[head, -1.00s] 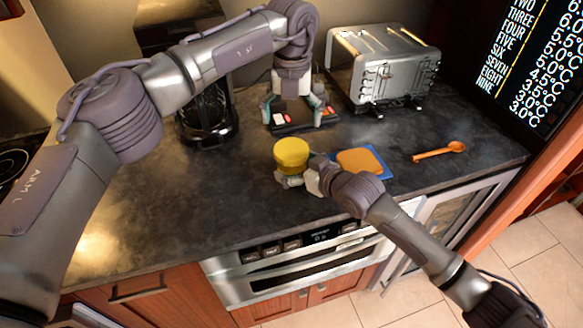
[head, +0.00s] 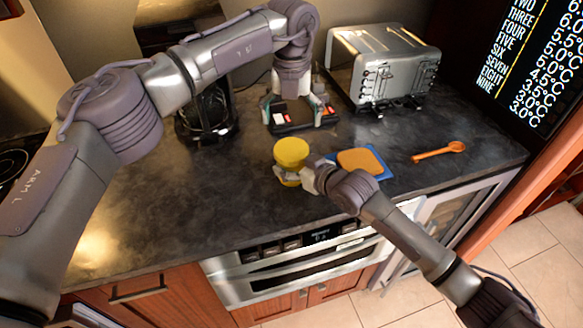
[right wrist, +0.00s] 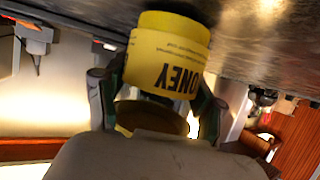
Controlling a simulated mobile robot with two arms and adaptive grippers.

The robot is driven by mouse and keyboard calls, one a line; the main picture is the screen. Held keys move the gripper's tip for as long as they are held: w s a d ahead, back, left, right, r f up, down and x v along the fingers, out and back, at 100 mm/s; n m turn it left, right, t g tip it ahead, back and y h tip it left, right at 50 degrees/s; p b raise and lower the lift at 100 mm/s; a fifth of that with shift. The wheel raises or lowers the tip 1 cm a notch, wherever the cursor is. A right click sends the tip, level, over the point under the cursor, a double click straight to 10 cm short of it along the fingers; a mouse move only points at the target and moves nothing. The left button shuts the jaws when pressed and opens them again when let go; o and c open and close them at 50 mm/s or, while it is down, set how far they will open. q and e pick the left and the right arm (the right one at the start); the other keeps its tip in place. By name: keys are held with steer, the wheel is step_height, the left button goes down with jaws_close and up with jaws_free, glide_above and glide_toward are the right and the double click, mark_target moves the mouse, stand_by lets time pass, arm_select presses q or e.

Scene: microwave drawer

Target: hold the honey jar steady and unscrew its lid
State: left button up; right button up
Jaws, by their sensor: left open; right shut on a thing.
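The honey jar (head: 291,153) is yellow and sits near the counter's front edge, its round yellow top facing up in the head view. My right gripper (head: 292,175) is shut around it below the top. In the right wrist view the jar (right wrist: 165,50) shows yellow with upside-down black lettering, between the fingers of the right gripper (right wrist: 155,105). A duller gold round part also shows there; I cannot tell whether it is the lid. My left gripper (head: 299,108) is open and apart from the jar, farther back, over a dark flat item.
A blue board with an orange slab (head: 362,161) lies just right of the jar. An orange spoon (head: 439,151) lies farther right. A metal toaster (head: 383,65) stands behind, and a dark glass appliance (head: 207,112) stands at back left. The counter's left front (head: 180,200) is clear.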

mark_target(291, 149)
jaws_close()
arm_select(q)
steer(key=m, duration=1.1)
steer(key=shift+m, duration=0.4)
steer(key=m, duration=0.9)
steer(key=shift+m, duration=0.4)
steer(key=m, duration=0.4)
steer(key=shift+m, duration=0.3)
steer(key=m, duration=0.4)
steer(key=shift+m, duration=0.3)
steer(key=m, duration=0.4)
steer(key=shift+m, duration=0.4)
steer(key=shift+f, duration=4.05)
